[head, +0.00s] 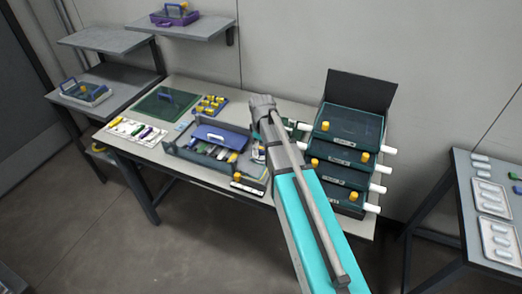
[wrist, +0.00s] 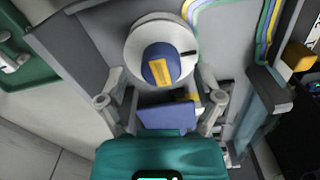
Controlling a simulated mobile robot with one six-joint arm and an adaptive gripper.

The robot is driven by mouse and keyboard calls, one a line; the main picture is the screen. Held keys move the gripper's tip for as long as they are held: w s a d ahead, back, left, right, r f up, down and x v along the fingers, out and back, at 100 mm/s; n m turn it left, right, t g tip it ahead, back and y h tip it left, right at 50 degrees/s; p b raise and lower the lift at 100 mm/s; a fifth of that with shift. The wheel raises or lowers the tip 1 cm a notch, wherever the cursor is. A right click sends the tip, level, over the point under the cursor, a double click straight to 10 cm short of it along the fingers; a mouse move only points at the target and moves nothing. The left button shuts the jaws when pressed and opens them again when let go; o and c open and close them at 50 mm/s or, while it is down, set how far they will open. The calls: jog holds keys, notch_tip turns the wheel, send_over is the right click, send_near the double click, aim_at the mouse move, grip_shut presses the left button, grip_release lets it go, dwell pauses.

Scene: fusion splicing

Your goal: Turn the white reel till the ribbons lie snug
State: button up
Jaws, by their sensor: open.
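The white reel (wrist: 137,46) is at the top middle of the wrist view. It has a blue knob (wrist: 153,50) with an orange-yellow mark at its centre. My gripper (wrist: 161,76) is open, its grey fingers spread to either side of the reel's lower part. I cannot tell if they touch it. A blue block (wrist: 166,116) shows between the fingers. Coloured ribbons (wrist: 268,28), yellow, blue and green, curve along the tray at the upper right; how snug they lie on the reel is not clear. In the head view my arm hides most of the reel area.
The grey open tray (head: 212,172) stands on the workbench (head: 188,92). Dark stacked drawers (head: 345,152) with yellow knobs and white side rods stand to its right. A green mat (head: 160,106) and a parts rack (head: 210,105) lie behind the tray. A side table (head: 466,200) is at far right.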

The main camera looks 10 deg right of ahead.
jog(key=shift+f, duration=0.1)
jog(key=shift+c, duration=0.2)
jog(key=c, duration=1.1)
jog(key=shift+m, duration=0.5)
jog(key=m, duration=0.3)
jog(key=shift+m, duration=0.3)
jog(key=m, duration=0.4)
jog(key=shift+m, duration=0.3)
jog(key=m, duration=0.4)
jog(key=shift+m, duration=2.1)
